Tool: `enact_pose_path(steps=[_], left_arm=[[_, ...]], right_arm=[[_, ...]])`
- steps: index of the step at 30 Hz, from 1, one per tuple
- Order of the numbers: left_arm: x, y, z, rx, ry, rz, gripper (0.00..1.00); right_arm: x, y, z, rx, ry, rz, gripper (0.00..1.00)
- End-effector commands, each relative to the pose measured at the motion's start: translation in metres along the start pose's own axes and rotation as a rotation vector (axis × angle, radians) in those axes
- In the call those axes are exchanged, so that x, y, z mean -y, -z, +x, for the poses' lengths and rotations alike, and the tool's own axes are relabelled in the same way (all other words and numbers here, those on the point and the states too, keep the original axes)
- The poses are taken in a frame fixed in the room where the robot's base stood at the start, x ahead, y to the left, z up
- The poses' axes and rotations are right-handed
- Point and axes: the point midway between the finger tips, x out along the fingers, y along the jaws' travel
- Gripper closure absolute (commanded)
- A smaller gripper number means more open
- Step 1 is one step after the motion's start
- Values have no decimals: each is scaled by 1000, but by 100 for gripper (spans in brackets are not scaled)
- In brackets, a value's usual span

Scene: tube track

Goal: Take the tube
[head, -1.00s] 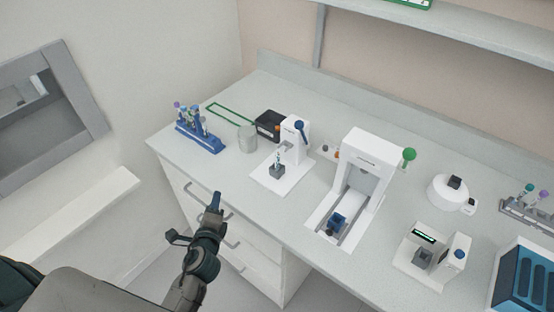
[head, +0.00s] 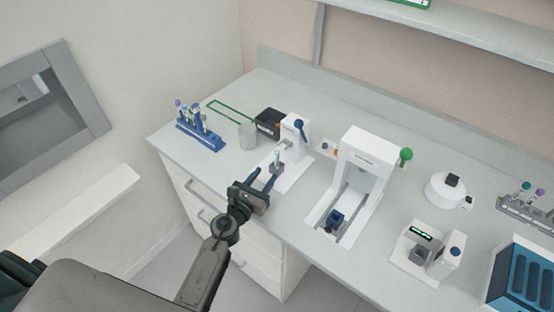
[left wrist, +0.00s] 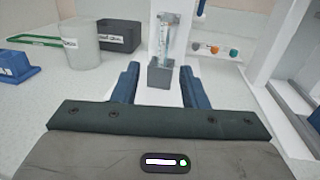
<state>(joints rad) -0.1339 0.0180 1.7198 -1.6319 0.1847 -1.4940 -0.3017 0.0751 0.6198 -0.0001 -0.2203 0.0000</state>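A clear tube with bluish contents (left wrist: 167,38) stands upright in a small grey holder (left wrist: 160,73) on a white device (head: 294,130) with a blue knob. The tube also shows in the head view (head: 277,157). My left gripper (head: 267,172) is open and empty at the bench's front edge, its blue fingers pointing at the holder. In the left wrist view its fingertips (left wrist: 159,78) lie to either side of the holder, short of the tube. The holder is mostly hidden by the gripper in the head view. My right gripper is out of view.
A blue rack with several tubes (head: 200,135), a grey cup (head: 247,136) and a black box (head: 268,122) stand to the left. A tall white frame (head: 363,160) with a green knob stands to the right.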

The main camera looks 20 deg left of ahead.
Motion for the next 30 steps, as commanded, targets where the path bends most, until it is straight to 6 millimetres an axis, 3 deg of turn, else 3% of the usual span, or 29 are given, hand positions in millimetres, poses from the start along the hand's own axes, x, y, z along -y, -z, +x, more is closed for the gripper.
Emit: enact_pose_path(steps=[13,22,28,30], left_arm=[[4,0,52,1,-1,-3,61],[4,1,57,0,-1,-3,61],[4,1,56,0,-1,-3,98],[4,1,56,0,-1,-3,100]], right_arm=[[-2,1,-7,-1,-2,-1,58],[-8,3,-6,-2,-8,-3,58],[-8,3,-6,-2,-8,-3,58],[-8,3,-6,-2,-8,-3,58]])
